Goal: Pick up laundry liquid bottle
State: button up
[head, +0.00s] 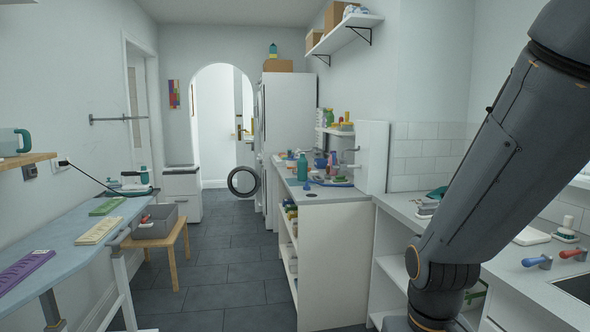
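No bottle label can be read, so I cannot tell for sure which is the laundry liquid bottle. A teal bottle (302,168) stands upright near the front of the white counter in the middle. Another teal bottle (273,51) with a dark cap stands on a cardboard box on the tall white cabinet. My arm crosses the right side of the view. My gripper is out of view.
Small items crowd the middle counter (313,194). An ironing board (70,238) runs along the left, beside a wooden stool (158,240) with a grey bin (157,221). The tiled floor (223,272) between is clear.

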aim_at(302, 163)
jog(key=u, duration=0.2)
jog(key=i, duration=1.75)
jog(key=u, duration=0.2)
jog(key=i, duration=2)
